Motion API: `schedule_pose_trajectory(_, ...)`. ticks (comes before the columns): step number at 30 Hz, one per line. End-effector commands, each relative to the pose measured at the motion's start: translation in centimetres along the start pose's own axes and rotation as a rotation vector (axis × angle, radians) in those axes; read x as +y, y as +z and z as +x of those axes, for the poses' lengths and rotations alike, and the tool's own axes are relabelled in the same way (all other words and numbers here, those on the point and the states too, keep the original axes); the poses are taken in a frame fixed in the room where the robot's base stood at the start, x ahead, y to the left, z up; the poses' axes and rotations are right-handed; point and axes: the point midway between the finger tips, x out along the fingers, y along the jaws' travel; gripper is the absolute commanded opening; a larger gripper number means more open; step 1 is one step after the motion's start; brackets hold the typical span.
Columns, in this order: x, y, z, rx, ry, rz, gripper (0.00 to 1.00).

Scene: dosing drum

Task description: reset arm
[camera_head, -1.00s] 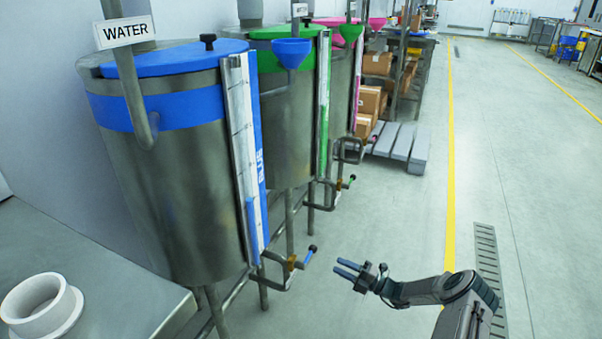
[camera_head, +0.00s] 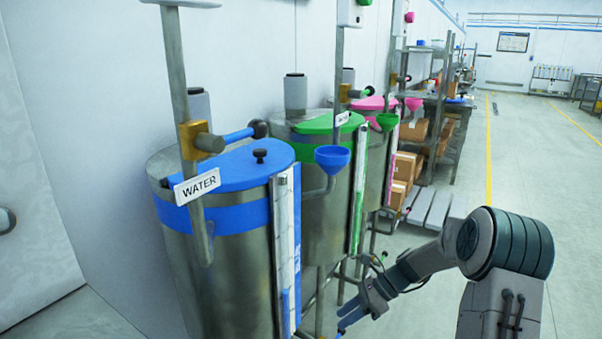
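My gripper (camera_head: 346,318) is low in the picture, right of the blue-banded water drum (camera_head: 232,245), with blue fingers pointing down and left. The fingers look apart, with nothing visible between them. The blue handle of the drum's lower valve shows only partly near the fingertips, and I cannot tell whether they touch. My arm (camera_head: 425,262) reaches in from the lower right. The drum has a blue lid (camera_head: 238,168), a WATER sign (camera_head: 197,186) and a tall level gauge (camera_head: 286,250).
A pipe with a brass valve and blue lever (camera_head: 238,136) stands above the water drum. A green drum (camera_head: 325,215) with a blue funnel (camera_head: 332,158) and a pink-lidded drum (camera_head: 376,104) stand behind. Boxes (camera_head: 405,165) sit farther back. Floor at the right is open.

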Motion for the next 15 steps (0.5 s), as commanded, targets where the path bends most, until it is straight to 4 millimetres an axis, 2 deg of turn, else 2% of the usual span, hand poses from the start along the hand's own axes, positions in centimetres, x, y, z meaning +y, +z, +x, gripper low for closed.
schedule_pose_trajectory(1,1.9,2.0,-1.6,0.058,-0.003,-0.078,0.36)
schedule_pose_trajectory(3,3.9,3.5,-2.8,0.133,-0.005,-0.187,0.36)
schedule_pose_trajectory(15,15.6,10.3,-10.5,0.525,0.042,-0.795,0.36)
